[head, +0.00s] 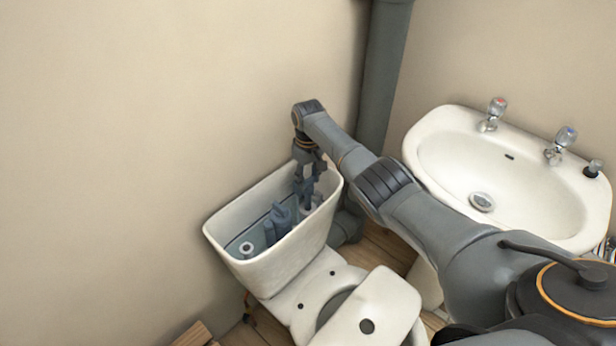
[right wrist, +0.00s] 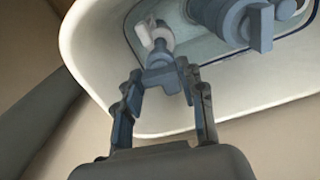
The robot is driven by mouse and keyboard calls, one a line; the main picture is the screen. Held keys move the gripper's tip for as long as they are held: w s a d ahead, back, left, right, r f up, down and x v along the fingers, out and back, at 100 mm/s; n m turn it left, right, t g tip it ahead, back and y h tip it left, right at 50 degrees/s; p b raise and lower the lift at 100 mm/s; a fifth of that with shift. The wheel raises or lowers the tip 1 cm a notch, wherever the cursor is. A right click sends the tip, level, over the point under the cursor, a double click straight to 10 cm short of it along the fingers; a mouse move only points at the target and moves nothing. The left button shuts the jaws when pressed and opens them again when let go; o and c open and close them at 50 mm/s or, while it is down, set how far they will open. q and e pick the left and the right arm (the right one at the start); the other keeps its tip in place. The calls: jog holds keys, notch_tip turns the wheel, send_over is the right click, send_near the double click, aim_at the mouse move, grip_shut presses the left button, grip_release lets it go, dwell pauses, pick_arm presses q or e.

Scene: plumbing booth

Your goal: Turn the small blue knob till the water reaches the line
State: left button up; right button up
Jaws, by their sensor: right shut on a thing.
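The open white cistern (head: 275,262) of the toilet stands against the wall in the head view. My right gripper (head: 306,192) reaches down into its right end. In the right wrist view my right gripper (right wrist: 160,82) is shut on the small blue knob (right wrist: 158,60), which sits below a white fitting (right wrist: 149,32). The fingers cover part of the knob. Blue-grey water (head: 262,236) shows low inside the cistern around the grey-blue valve parts (head: 277,222). My left gripper is not in view.
A thick grey pipe (head: 385,75) rises behind the cistern. The toilet's lid (head: 375,305) is in front. Some wood (head: 195,335) lies at the lower left.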

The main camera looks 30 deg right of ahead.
aim_at(308, 180)
dwell(0.3)
jog(key=o, duration=1.2)
jog(key=shift+c, duration=0.2)
notch_tip(308, 180, up, 12)
